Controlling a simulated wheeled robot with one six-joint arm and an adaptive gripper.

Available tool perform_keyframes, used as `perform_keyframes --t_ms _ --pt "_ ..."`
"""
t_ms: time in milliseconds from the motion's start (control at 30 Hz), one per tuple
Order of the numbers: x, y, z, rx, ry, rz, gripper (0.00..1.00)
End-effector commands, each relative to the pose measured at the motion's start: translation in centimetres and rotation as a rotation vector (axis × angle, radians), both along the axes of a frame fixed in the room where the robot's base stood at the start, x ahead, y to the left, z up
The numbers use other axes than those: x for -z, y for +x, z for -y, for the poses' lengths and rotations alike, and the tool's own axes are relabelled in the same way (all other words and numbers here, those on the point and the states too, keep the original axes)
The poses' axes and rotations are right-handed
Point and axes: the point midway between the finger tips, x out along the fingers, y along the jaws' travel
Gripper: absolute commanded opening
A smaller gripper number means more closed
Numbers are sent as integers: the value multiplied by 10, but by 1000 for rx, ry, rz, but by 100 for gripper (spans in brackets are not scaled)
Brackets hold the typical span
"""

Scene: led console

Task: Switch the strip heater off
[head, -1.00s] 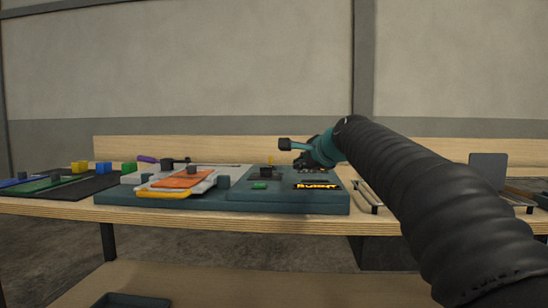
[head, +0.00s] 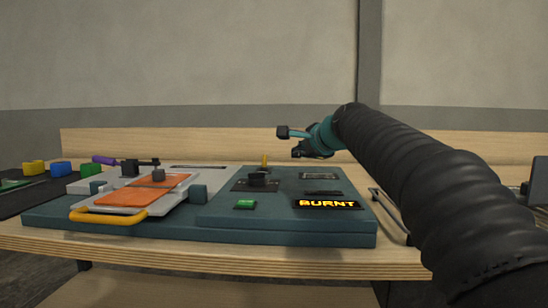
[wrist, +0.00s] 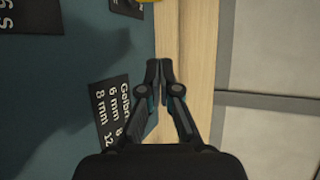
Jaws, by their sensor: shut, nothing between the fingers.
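The dark teal console (head: 300,237) sits on the bench and carries a black knob (head: 258,179) on a dark plate. A small yellow upright piece (head: 264,160) stands behind the knob. A green button or rocker (head: 245,204) is in front of it. A display (head: 327,204) reads "BURNT" in glowing orange letters. I cannot tell which control switches the heater. My gripper (head: 298,154) is above the console's back right, apart from the controls. In the wrist view my gripper (wrist: 160,70) is shut and empty, over the console's edge and a wooden strip.
Left of the controls, an orange sheet (head: 150,190) lies on a white plate with a yellow handle (head: 108,215). A clamp with a purple grip (head: 104,160) stands behind it. Coloured blocks (head: 61,169) are farther left. A wooden backboard (head: 200,146) runs behind. Printed labels (wrist: 118,105) show beside my gripper.

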Motion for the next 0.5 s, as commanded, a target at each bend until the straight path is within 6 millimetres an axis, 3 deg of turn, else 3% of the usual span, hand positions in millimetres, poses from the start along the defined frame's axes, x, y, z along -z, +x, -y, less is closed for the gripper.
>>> perform_keyframes --t_ms 267,500 --pt "5 11 -4 1 -1 -3 0" --pt "20 46 -19 2 0 -3 0"
